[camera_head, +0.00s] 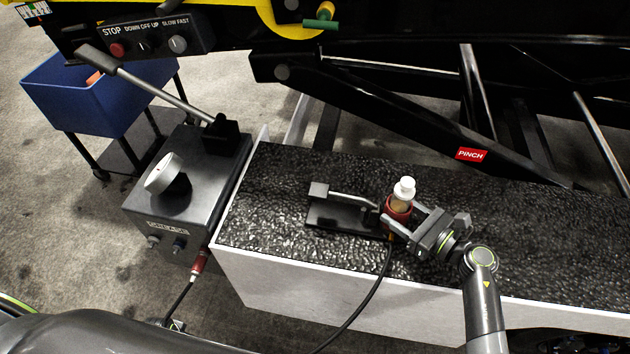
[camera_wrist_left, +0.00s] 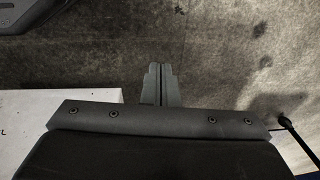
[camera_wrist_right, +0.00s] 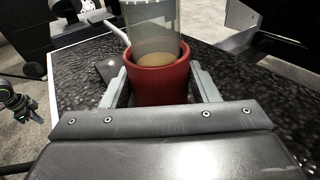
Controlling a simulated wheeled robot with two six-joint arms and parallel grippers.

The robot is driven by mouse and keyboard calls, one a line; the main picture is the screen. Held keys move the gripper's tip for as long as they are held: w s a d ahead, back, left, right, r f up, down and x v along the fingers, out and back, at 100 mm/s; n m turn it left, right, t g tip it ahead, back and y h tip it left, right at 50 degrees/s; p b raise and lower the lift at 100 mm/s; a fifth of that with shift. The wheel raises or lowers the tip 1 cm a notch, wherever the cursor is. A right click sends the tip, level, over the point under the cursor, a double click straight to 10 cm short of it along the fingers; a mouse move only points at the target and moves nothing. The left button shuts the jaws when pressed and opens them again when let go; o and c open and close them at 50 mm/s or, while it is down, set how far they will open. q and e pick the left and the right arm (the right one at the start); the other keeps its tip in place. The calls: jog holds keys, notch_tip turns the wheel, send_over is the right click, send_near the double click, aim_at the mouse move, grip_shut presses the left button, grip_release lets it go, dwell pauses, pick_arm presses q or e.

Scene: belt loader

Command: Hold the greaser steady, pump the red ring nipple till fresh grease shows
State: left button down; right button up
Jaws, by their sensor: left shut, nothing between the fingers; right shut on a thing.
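The greaser (camera_head: 401,201) stands on the dark textured top, with a red collar, clear body and white cap. Its pump lever (camera_head: 345,195) reaches left over a black base plate. My right gripper (camera_head: 398,220) is shut around the red collar; the right wrist view shows a finger on each side of the collar (camera_wrist_right: 160,82) and tan grease in the clear tube (camera_wrist_right: 155,42). A red-ringed fitting (camera_head: 199,262) with a black hose sits low on the grey control box. My left gripper (camera_wrist_left: 160,84) is shut and empty above the floor. No fresh grease is visible at the fitting.
The control box (camera_head: 180,215) has a long lever (camera_head: 150,85) and a round knob (camera_head: 163,174). A black hose (camera_head: 365,290) hangs from the greaser over the white front edge. A blue bin (camera_head: 85,95) stands behind left. Black beams with a PINCH label (camera_head: 471,155) cross behind.

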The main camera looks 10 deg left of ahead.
pick_arm(q)
jog(key=w+a+r+m+h, duration=0.2)
jog(key=w+a+r+m, duration=0.15)
jog(key=w+r, duration=0.85)
jog(key=w+d+r+m+g+h, duration=0.1)
jog(key=w+d+r+m+h, duration=0.15)
jog(key=r, duration=0.65)
jog(key=w+d+r+m+g+h, duration=0.1)
jog(key=w+d+r+m+g, duration=0.2)
jog(key=r, duration=0.5)
jog(key=w+d+r+m+h, duration=0.1)
jog(key=w+r+m+h, duration=0.15)
jog(key=r+m, duration=0.45)
jog(key=w+d+r+m+t+h, duration=0.1)
jog(key=w+d+r, duration=0.5)
jog(key=d+r, duration=0.2)
jog(key=w+d+r+t+h, duration=0.1)
jog(key=w+d+r+t, duration=0.1)
jog(key=w+d+r, duration=0.5)
jog(key=d, duration=0.5)
jog(key=shift+w+d+r+m, duration=0.2)
jog(key=shift+d+r+m, duration=0.15)
jog(key=shift+r+m, duration=0.05)
jog(key=shift+d+f, duration=0.1)
